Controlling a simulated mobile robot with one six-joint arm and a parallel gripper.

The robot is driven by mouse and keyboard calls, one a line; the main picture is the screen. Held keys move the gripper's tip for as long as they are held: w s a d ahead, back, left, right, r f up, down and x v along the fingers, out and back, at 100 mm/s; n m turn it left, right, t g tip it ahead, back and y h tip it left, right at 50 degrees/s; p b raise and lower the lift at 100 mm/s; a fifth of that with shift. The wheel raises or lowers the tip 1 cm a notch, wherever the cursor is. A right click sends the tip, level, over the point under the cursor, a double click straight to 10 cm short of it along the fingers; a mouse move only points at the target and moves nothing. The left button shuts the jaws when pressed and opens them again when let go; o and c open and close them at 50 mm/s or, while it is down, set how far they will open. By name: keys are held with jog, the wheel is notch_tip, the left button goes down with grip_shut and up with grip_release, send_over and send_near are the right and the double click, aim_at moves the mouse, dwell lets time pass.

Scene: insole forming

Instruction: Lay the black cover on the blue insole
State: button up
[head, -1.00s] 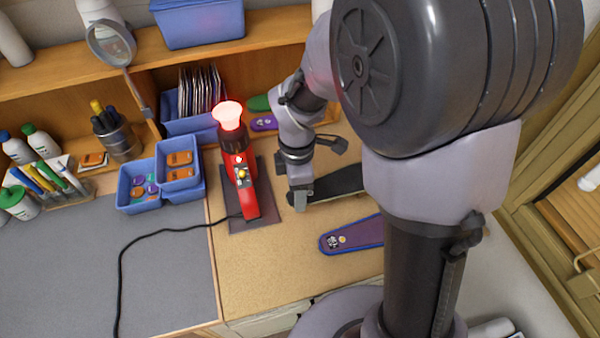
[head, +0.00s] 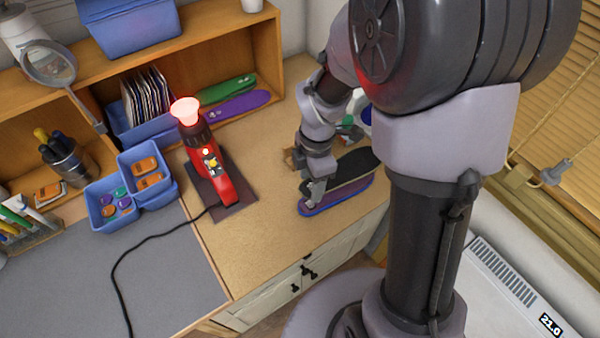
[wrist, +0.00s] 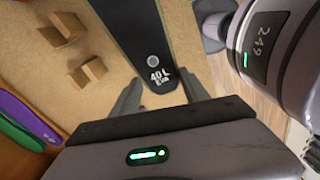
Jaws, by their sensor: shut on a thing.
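My gripper (head: 316,196) is shut on the near end of the black cover (head: 353,167). In the wrist view the black cover (wrist: 143,28) runs away between the fingertips (wrist: 163,82), with white "40 L" print and a grey dot at its near end. The blue insole (head: 338,201) lies on the tan bench under the cover. Only its blue and purple edge shows along the front in the head view. The cover is roughly lined up lengthwise with it. I cannot tell whether they touch. The insole is hidden in the wrist view.
The red heat tool (head: 219,180) glows on a dark mat left of my gripper, its cable trailing left. Small wooden blocks (wrist: 88,70) stand beside the cover. Green (head: 228,89) and purple (head: 238,106) insoles lie at the back. Blue bins (head: 145,170) stand left.

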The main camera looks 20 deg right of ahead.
aim_at(308, 204)
jog(key=shift+w+f, duration=0.15)
jog(key=shift+f, duration=0.3)
notch_tip(308, 204, down, 7)
jog(key=b, duration=0.6)
jog(key=shift+w+a, duration=0.1)
jog(key=o, duration=1.7)
jog(key=shift+o, duration=0.2)
jog(key=shift+r, duration=0.1)
notch_tip(308, 204, up, 9)
jog(key=p, duration=0.7)
jog(key=shift+p, duration=0.4)
